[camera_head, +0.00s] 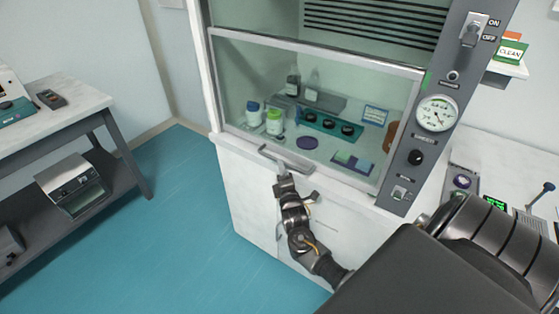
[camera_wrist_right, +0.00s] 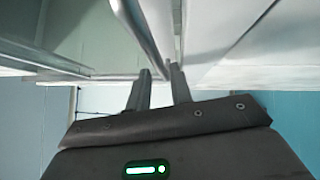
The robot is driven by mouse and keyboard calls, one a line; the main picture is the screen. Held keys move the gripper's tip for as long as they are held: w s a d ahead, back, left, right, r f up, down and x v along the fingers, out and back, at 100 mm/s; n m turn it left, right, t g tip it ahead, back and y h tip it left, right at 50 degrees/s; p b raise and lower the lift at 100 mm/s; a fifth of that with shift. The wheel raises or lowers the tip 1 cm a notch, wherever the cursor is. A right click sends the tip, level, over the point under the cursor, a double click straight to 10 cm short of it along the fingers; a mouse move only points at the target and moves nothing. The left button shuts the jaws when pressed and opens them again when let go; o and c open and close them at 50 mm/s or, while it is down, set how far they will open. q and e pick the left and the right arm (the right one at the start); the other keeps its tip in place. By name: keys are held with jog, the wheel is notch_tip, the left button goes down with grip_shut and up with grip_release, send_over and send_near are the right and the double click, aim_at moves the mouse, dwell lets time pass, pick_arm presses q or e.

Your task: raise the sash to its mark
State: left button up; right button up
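The fume hood's glass sash (camera_head: 232,80) is down, with its lower edge at the front sill. Its grey bar handle (camera_head: 297,166) runs along the bottom; it also shows in the right wrist view (camera_wrist_right: 137,32). My right gripper (camera_head: 281,168) is at the left half of the handle. In the wrist view its two fingers (camera_wrist_right: 159,72) are apart, and the bar reaches between their tips. I see no clear grip on it. A small green mark (camera_head: 426,80) shows on the right post near the sash's top corner. My left gripper is not in view.
Behind the glass stand bottles (camera_head: 274,122), a teal rack (camera_head: 330,123) and small items. The right post carries a gauge (camera_head: 437,113) and switches. A side bench (camera_head: 60,119) stands left; another worktop (camera_head: 490,150) is right. Blue floor (camera_head: 175,210) is clear left of the hood.

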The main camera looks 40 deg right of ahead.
jog(key=shift+x, duration=2)
jog(key=shift+c, duration=0.3)
grip_shut()
